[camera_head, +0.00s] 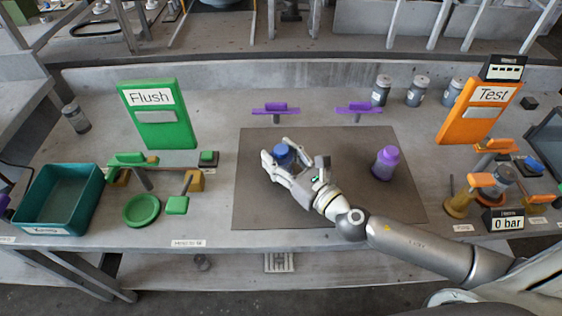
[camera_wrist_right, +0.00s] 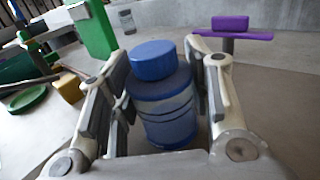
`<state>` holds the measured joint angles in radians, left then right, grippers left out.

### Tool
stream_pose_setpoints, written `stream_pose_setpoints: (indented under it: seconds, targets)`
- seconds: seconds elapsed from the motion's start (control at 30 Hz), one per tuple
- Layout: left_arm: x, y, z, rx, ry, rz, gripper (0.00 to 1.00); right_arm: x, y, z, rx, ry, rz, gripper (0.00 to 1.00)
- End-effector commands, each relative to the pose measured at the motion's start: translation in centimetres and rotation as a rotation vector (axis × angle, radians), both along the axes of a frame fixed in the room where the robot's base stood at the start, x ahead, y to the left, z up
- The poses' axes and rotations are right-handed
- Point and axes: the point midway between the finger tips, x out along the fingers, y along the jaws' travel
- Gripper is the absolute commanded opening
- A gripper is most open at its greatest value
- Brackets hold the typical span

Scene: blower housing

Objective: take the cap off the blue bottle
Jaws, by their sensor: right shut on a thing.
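The blue bottle (camera_head: 286,160) stands upright on the dark mat (camera_head: 330,215), near its upper middle. Its blue cap (camera_wrist_right: 152,60) sits on top of the clear bluish body (camera_wrist_right: 168,118) in the right wrist view. My right gripper (camera_head: 279,152) has its fingers on both sides of the bottle and is shut on it, with the cap above the fingers. The lower part of the bottle is hidden by my gripper in the head view. My left gripper is not in view.
A purple-capped bottle (camera_head: 385,163) stands on the mat's right side. Two purple stands (camera_head: 276,109) (camera_head: 358,108) are behind the mat. A green bin (camera_head: 62,192), green Flush panel (camera_head: 158,115) and orange Test panel (camera_head: 480,110) flank it.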

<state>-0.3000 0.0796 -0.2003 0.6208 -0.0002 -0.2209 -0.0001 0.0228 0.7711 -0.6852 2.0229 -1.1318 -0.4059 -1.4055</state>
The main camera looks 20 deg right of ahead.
Motion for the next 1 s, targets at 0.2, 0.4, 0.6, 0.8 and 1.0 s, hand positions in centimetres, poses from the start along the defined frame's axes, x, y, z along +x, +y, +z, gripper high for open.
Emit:
stream_pose_setpoints:
  seconds: [0.2,0.4,0.6,0.8,1.0]
  targets:
    - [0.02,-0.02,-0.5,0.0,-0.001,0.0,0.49,0.03,-0.03,-0.91,0.0,-0.003,0.0,0.0]
    - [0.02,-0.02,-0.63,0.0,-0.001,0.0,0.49,0.02,-0.03,-1.05,0.0,-0.003,-0.001,0.0]
    - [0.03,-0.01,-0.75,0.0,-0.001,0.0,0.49,0.01,-0.05,-1.25,0.0,-0.002,-0.001,0.59]
    - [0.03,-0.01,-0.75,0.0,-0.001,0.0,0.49,0.0,-0.05,-1.25,0.0,-0.002,-0.001,0.67]
    - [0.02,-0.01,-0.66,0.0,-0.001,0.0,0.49,0.01,-0.05,-1.13,0.0,-0.002,-0.001,0.67]
